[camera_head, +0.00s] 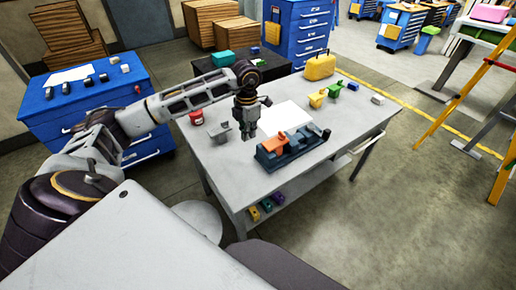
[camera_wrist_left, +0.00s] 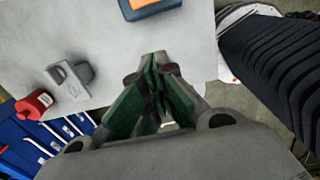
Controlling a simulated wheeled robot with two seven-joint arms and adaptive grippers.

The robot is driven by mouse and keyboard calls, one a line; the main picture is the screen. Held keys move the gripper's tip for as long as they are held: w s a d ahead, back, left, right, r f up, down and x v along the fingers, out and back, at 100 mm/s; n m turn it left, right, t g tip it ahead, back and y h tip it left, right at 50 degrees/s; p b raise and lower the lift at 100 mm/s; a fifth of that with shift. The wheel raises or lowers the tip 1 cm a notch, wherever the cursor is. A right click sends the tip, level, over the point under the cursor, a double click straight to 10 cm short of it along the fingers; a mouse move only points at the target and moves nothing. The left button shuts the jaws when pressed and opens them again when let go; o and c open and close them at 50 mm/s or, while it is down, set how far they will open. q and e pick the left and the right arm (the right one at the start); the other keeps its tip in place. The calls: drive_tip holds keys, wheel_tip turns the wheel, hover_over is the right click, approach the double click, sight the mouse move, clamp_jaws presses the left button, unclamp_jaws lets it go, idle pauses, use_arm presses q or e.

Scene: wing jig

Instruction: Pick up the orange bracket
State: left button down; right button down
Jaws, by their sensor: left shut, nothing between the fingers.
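The orange bracket (camera_head: 272,144) sits on the left part of a dark blue jig (camera_head: 300,150) on the grey worktable (camera_head: 225,170). In the left wrist view the orange bracket (camera_wrist_left: 138,3) and the blue jig (camera_wrist_left: 158,10) are cut off by the top edge. My left gripper (camera_head: 248,138) points down beside the left end of the jig, apart from the bracket. In the left wrist view its green-padded fingers (camera_wrist_left: 155,62) are closed together and empty. My right gripper is in neither view.
A grey bracket (camera_head: 218,132) and a red can (camera_head: 196,118) stand left of my gripper. A white sheet (camera_head: 285,118) lies behind the jig. Green (camera_head: 335,88) and yellow (camera_head: 317,98) brackets and a yellow case (camera_head: 319,66) are further back.

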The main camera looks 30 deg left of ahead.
sight(262, 151)
use_arm(q)
drive_tip(key=shift+f, duration=0.1)
drive_tip(key=w+d+f+p, duration=0.1)
drive_tip(key=w+f+p, duration=0.1)
drive_tip(key=f, duration=0.7)
drive_tip(key=shift+w+d+f+p, duration=0.3)
drive_tip(key=shift+w+f, duration=0.1)
drive_tip(key=shift+w, duration=0.45)
idle(0.6)
drive_tip(key=shift+w+d+b, duration=0.4)
drive_tip(key=shift+w+b, duration=0.4)
drive_tip(key=shift+w, duration=0.05)
drive_tip(key=shift+a, duration=0.1)
